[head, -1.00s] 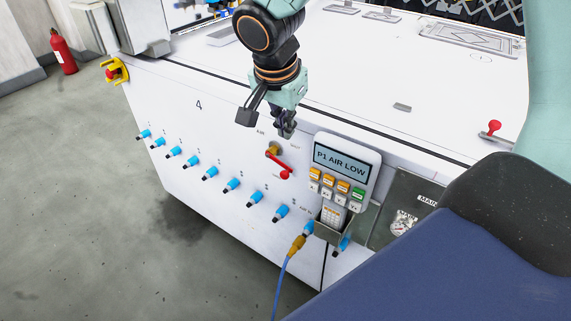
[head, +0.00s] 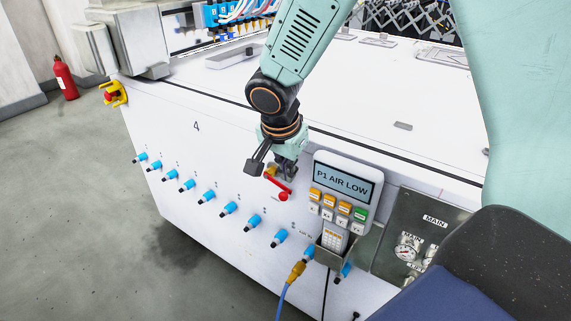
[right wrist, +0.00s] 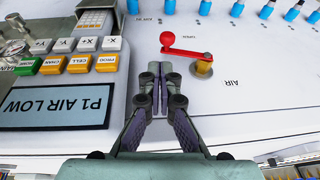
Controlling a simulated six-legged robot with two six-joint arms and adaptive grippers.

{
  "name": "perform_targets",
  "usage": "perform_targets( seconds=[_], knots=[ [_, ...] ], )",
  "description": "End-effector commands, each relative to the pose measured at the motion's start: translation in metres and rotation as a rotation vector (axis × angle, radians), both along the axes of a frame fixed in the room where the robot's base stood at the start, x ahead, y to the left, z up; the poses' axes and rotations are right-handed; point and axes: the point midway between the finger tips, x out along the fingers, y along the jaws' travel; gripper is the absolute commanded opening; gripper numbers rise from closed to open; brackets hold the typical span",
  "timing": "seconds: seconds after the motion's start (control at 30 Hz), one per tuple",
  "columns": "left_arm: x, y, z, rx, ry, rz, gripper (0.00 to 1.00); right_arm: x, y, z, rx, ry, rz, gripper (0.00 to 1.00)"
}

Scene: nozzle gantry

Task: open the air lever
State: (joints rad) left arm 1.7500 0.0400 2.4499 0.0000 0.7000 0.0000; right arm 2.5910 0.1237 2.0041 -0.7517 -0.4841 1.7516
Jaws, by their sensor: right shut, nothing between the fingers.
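The air lever (head: 279,185) is a red bar with a round red knob on a brass valve, on the white front panel. In the head view it slants down and right from the brass, partly behind my right gripper (head: 286,174). In the right wrist view the red lever (right wrist: 185,51) runs from the knob at left to the brass valve (right wrist: 203,69) at right. My right gripper (right wrist: 160,75) is shut and empty there, its fingertips just short of the lever and below the knob in the picture. I see no contact. My left gripper is not in view.
A pendant (head: 345,185) reading "P1 AIR LOW" hangs close to the right of the lever, in a holder. Several blue fittings (head: 229,208) line the panel below. A pressure gauge (head: 407,246) sits on the "MAIN" plate at right. The white top (head: 350,85) is mostly clear.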

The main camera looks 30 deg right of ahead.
Motion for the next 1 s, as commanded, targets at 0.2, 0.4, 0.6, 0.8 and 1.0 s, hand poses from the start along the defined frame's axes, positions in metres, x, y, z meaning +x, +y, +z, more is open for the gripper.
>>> perform_targets(
  seconds=[0.2, 0.4, 0.6, 0.8, 1.0],
  knots=[
    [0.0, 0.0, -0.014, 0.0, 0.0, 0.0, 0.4, 0.007, -0.001, -0.036, -0.001, 0.002, -0.001, 0.0],
    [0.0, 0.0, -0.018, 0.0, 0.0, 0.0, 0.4, 0.011, 0.001, -0.049, 0.0, 0.0, 0.001, 0.0],
    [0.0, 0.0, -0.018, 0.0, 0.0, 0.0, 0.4, 0.012, 0.001, -0.051, -0.001, -0.001, 0.0, 0.0],
    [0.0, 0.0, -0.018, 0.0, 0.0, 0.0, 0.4, 0.012, 0.001, -0.051, 0.0, -0.001, 0.0, 0.0],
    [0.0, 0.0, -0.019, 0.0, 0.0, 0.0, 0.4, 0.015, 0.001, -0.052, 0.004, -0.009, 0.0, 0.0]
  ],
)
